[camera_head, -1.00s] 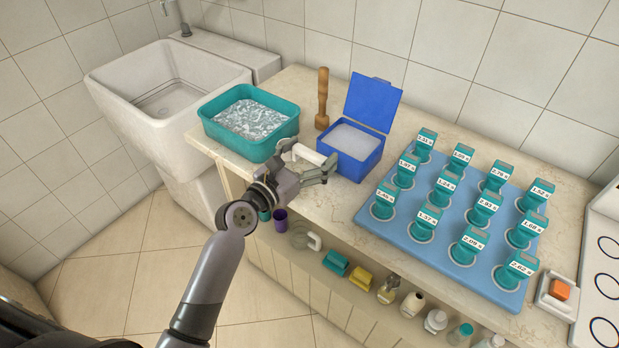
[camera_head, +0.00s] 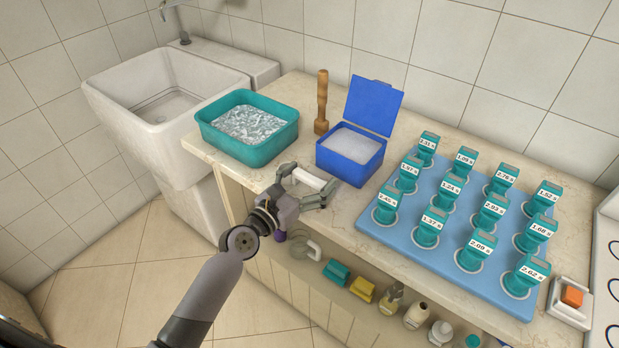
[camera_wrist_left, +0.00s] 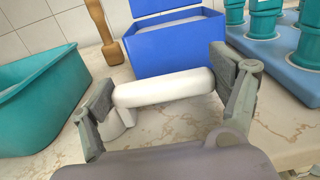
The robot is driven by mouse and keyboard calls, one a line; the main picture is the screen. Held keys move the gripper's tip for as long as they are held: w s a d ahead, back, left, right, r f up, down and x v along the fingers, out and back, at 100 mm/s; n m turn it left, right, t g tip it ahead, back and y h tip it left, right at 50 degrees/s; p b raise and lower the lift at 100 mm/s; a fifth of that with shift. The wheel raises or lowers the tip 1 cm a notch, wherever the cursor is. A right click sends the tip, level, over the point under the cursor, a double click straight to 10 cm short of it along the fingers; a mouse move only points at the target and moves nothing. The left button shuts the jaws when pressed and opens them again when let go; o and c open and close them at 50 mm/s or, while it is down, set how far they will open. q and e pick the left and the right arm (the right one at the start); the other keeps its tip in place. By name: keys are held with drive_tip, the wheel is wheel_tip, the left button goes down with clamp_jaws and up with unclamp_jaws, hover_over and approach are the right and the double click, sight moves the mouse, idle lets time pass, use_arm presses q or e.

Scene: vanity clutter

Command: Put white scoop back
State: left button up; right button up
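The white scoop (camera_head: 308,179) is held between the fingers of my left gripper (camera_head: 303,187), over the counter's front edge. In the left wrist view, the scoop (camera_wrist_left: 165,89) spans sideways between the two widely spaced fingers (camera_wrist_left: 163,103), its ends against or very close to them. A rounded white part hangs at its left end. The open blue box (camera_head: 352,143), with white powder inside and its lid up, stands just behind the scoop. My right gripper is out of view.
A teal tub (camera_head: 284,139) with whitish flakes stands left of the blue box, and a wooden pestle (camera_head: 322,105) behind. Several teal timers stand on a blue board (camera_head: 407,248) at right. Bottles and sponges fill the shelf below. Bare counter (camera_head: 337,205) lies before the blue box.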

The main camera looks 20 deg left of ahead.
use_arm(q)
drive_tip(key=o, duration=0.3)
drive_tip(key=shift+o, duration=0.2)
